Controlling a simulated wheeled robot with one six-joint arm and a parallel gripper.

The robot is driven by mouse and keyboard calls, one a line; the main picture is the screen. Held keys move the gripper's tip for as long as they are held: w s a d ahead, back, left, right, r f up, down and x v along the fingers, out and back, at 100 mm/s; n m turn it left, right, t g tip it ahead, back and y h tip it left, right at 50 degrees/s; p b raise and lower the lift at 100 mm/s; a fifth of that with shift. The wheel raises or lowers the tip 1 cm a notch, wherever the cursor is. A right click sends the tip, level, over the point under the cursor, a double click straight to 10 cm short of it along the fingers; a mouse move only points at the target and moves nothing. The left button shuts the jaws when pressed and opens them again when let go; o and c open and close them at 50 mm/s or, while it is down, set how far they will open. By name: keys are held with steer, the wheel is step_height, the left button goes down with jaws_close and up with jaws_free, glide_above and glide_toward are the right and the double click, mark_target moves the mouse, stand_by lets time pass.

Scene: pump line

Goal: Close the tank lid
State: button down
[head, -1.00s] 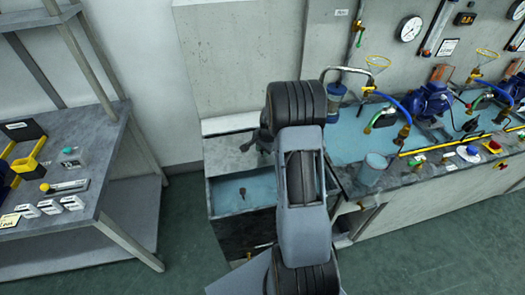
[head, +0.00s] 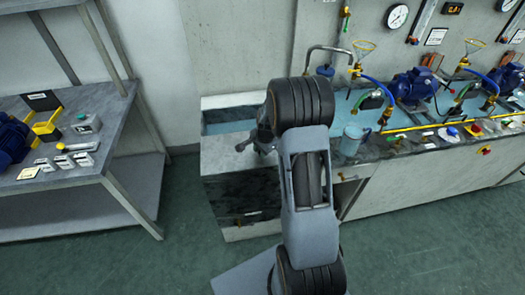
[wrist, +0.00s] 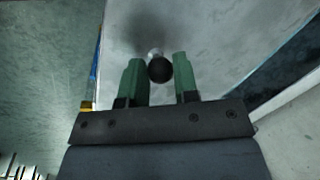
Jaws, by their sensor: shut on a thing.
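The tank (head: 232,205) stands left of my arm in the head view. Its flat grey lid (head: 222,155) covers the front part of the top, and a strip of blue interior (head: 225,127) shows open behind it. My gripper (head: 264,145) is over the lid, partly hidden by my own arm. In the wrist view my gripper's green fingers (wrist: 160,80) are on either side of the lid's dark round knob (wrist: 160,68) and shut on it. The lid's pale surface (wrist: 200,30) spreads around the knob, with a dark opening to the right.
The pump bench (head: 420,150) stands to the right, with blue pumps, hoses and a clear beaker (head: 351,140) near the tank. A grey shelf table (head: 95,165) with parts stands at the left. Green floor (head: 180,220) lies free between it and the tank.

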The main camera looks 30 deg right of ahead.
steer(key=shift+s+f, duration=0.1)
steer(key=shift+s, duration=0.1)
steer(key=c, duration=1.1)
jaws_free()
steer(key=shift+s, duration=0.15)
steer(key=shift+o, duration=1.1)
steer(key=shift+a, duration=0.1)
step_height(320, 180, up, 14)
steer(key=s, duration=0.2)
steer(key=shift+s+d, duration=0.15)
steer(key=shift+d, duration=0.25)
steer(key=shift+f, duration=0.15)
